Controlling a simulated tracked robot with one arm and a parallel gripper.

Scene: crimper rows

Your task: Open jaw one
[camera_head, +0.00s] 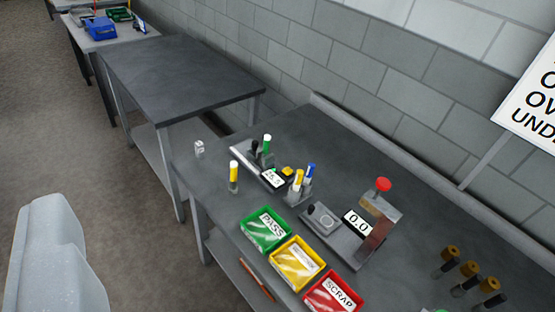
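I cannot make out a jaw marked one. A bench device with a small display (272,179) stands near the middle of the near table, with a dark post and a green-and-white tube at its far end and yellow and blue-topped tubes at its near end. To its right is a press-like device (380,222) with a red knob on top, a display reading 0.0 and a flat base. Whether either has a jaw, open or shut, is too small to tell. My gripper is not in view.
Green PASS (248,238), yellow (275,262) and red SCRAP (310,296) trays line the front edge. A yellow-and-white tube (233,178) stands left of them. Several brown-topped dark posts (468,268) stand at right. A bare dark table (180,75) is beyond, with a wall behind.

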